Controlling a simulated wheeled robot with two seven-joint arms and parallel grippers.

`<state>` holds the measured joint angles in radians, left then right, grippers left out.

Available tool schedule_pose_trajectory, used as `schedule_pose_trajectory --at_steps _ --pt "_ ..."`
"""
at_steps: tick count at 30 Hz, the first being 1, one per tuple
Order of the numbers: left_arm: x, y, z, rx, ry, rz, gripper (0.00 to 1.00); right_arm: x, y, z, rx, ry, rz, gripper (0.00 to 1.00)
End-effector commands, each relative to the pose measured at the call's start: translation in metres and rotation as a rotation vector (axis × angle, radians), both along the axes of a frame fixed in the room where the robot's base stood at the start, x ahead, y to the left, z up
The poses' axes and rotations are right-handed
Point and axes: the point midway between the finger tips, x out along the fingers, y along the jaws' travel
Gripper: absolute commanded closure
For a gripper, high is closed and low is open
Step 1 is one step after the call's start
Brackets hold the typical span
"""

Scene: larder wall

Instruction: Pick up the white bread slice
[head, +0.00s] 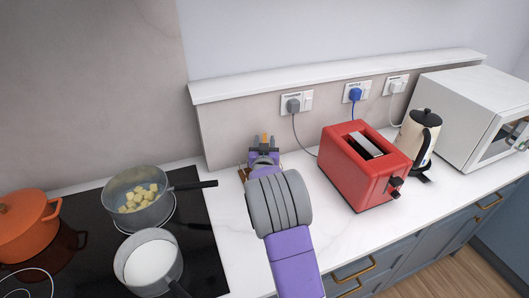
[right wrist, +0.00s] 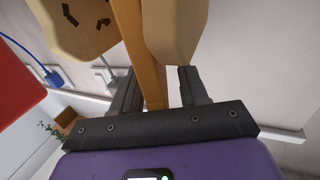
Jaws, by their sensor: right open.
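A pale tan slab (right wrist: 172,28) with an orange-brown edge strip (right wrist: 140,55) looks like a bread slice seen nearly edge-on in the right wrist view. It stands upright, and its lower part lies between the fingers of my right gripper (right wrist: 157,92). The fingers are apart, with a gap visible on each side of the strip. In the head view, my right gripper (head: 264,148) is by the backsplash, left of the toaster, and its wrist hides most of what is there. My left gripper is not in view.
A second tan piece (right wrist: 80,28) with dark marks stands close left in the wrist view. A red toaster (head: 364,166) is right of my arm, then a kettle (head: 418,140) and microwave (head: 470,112). Pots (head: 140,199) (head: 148,262) stand on the hob at left.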

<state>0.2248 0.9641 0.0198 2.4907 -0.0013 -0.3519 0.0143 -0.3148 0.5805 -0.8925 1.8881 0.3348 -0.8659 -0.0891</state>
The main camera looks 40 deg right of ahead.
Motion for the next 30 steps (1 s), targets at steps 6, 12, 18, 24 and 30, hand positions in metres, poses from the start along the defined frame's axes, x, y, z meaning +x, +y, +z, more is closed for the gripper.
schedule_pose_trajectory --at_steps 6,12,18,24,30 --pt "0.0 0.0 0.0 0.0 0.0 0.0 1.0 0.002 -0.002 0.0 0.0 0.0 0.0 0.56" --pt "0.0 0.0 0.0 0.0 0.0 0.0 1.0 0.002 -0.002 0.0 0.0 0.0 0.0 0.76" --pt "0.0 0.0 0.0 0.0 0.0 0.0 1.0 0.002 -0.002 0.0 0.0 0.0 0.0 1.0" --pt "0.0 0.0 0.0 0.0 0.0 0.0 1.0 0.002 -0.002 0.0 -0.001 -0.001 0.0 1.0" --pt "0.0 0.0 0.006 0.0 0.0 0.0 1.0 0.003 -0.002 0.018 0.0 -0.004 0.001 1.0"
